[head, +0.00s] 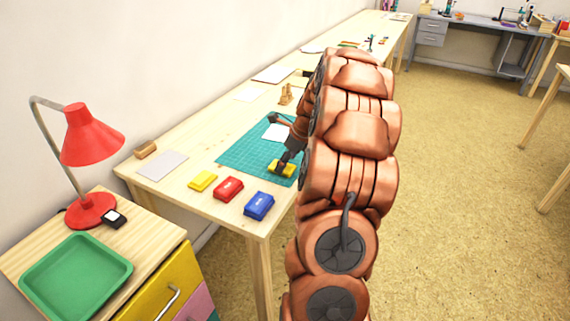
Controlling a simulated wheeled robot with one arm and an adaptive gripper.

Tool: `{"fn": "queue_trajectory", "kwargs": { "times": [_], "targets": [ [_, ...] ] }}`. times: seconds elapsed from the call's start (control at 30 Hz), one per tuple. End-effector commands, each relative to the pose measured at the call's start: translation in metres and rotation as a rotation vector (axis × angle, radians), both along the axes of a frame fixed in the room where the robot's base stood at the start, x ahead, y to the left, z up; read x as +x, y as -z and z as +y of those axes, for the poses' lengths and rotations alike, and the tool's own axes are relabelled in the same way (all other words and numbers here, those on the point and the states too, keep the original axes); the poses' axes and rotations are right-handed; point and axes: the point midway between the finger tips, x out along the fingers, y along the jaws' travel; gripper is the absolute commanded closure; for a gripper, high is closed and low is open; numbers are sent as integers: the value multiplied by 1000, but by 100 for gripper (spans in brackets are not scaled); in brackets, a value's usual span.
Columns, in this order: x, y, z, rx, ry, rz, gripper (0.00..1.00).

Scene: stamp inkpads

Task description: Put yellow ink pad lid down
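A yellow piece (288,173), perhaps the ink pad lid, is at the right front corner of the green cutting mat (236,160). My gripper (282,166) is right at this piece, with its dark fingers over its left part. My arm and the small scale hide whether the fingers are closed on it and whether it touches the mat. A second yellow block (203,181), seemingly the yellow ink pad, lies on the table to the left of the mat.
A red ink pad (228,189) and a blue ink pad (259,206) stand along the table's front edge. A white paper (274,133) lies on the mat. Wooden stamps (287,95) stand farther back. A grey sheet (162,165) and a wooden block (146,149) lie at the left end.

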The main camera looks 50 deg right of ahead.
Motion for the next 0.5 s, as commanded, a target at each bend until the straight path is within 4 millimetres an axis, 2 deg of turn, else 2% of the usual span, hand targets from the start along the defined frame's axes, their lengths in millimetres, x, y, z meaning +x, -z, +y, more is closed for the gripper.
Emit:
{"fn": "queue_trajectory", "kwargs": {
  "times": [0.3,0.5],
  "targets": [
    [-22,-57,-9,-6,4,-4,21],
    [-33,-85,-11,-4,2,-3,21]
  ]
}}
